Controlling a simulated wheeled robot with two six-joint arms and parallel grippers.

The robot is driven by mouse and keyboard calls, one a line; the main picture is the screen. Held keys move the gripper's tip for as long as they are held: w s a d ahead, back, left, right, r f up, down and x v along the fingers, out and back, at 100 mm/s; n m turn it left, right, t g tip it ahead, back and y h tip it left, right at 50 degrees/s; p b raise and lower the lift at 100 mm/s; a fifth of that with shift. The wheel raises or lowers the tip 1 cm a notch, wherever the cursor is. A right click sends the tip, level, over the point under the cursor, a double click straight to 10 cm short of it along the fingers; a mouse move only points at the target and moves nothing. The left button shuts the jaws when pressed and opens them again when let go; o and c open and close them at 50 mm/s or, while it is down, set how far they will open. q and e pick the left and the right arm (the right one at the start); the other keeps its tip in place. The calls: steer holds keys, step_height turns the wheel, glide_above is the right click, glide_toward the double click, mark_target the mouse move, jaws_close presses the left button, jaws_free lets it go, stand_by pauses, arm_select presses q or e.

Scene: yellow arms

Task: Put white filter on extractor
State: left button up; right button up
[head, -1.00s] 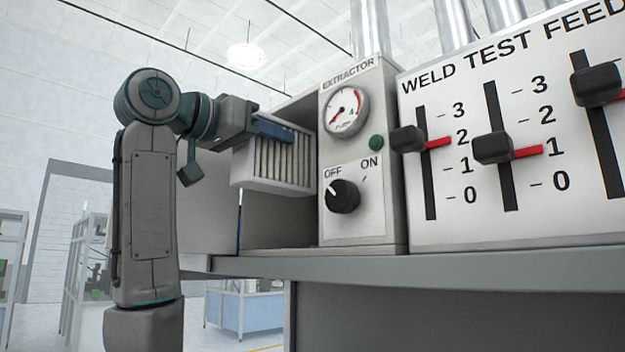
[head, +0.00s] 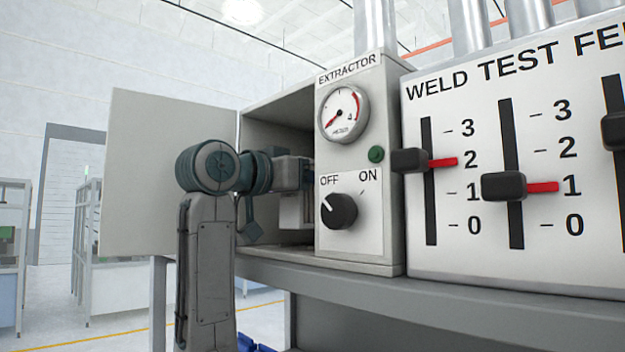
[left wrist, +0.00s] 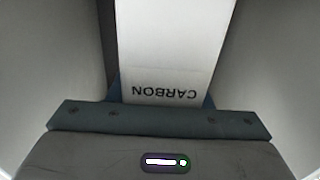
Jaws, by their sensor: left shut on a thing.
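The extractor (head: 385,235) is a grey cabinet with a gauge, a green button and an OFF/ON knob. Its left compartment is open, with the door (head: 165,170) swung out to the left. My left gripper (head: 305,175) reaches into this compartment. It is shut on the white filter (head: 290,212), whose ribbed lower part shows below the gripper, partly hidden by the front panel. In the left wrist view the filter (left wrist: 170,45) is a white block marked CARBON, between blue-grey fingers and flanked by grey compartment walls. My right gripper is not in view.
The knob (head: 339,210) points toward OFF. A WELD TEST FEED panel (head: 470,250) with black sliders stands to the right of the extractor. The bench edge (head: 330,280) runs below both. Shelving (head: 130,240) stands in the background at left.

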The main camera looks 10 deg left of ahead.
arm_select(q)
steer(key=shift+w+f+p, duration=0.1)
steer(key=shift+p, duration=0.35)
steer(key=shift+f, duration=0.45)
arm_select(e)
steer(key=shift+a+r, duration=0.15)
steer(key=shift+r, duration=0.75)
arm_select(q)
steer(key=shift+d+f, duration=0.1)
steer(key=shift+f, duration=0.25)
steer(key=shift+f+b, duration=0.35)
steer(key=shift+b, duration=0.1)
steer(key=o, duration=1.2)
steer(key=shift+r, duration=0.1)
steer(key=shift+c, duration=0.2)
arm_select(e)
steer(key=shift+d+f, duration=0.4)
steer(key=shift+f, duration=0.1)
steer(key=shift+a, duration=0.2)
